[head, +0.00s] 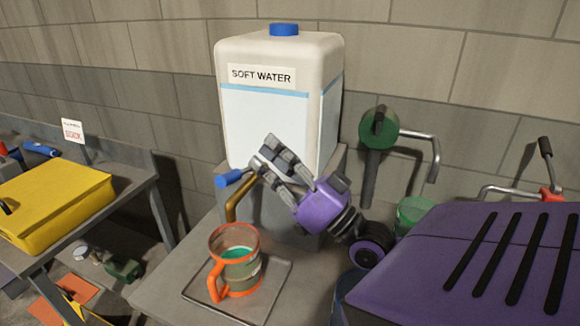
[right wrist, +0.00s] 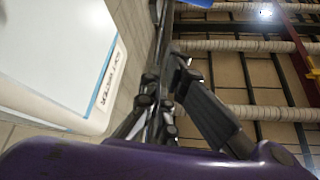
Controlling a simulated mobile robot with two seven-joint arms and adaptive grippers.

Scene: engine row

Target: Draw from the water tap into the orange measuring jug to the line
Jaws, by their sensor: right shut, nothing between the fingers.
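A white tank (head: 281,100) labelled "SOFT WATER" stands at the back of the bench and also shows in the right wrist view (right wrist: 60,60). Its tap has a blue handle (head: 228,179) and a curved brass spout (head: 234,205). The orange measuring jug (head: 217,282) stands upright below the spout, with green-teal showing inside; I cannot tell the level against a line. My right gripper (head: 268,150), purple with grey fingers, is shut and empty just above and right of the tap handle, partly covering the tap. Its fingers also show in the right wrist view (right wrist: 165,100). My left gripper is out of view.
The jug stands on a flat tray (head: 279,286). A green tub (head: 412,212) and a green hand-crank pump (head: 379,128) are to the right. A yellow case (head: 55,205) lies on the left bench. The bench left of the jug looks clear.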

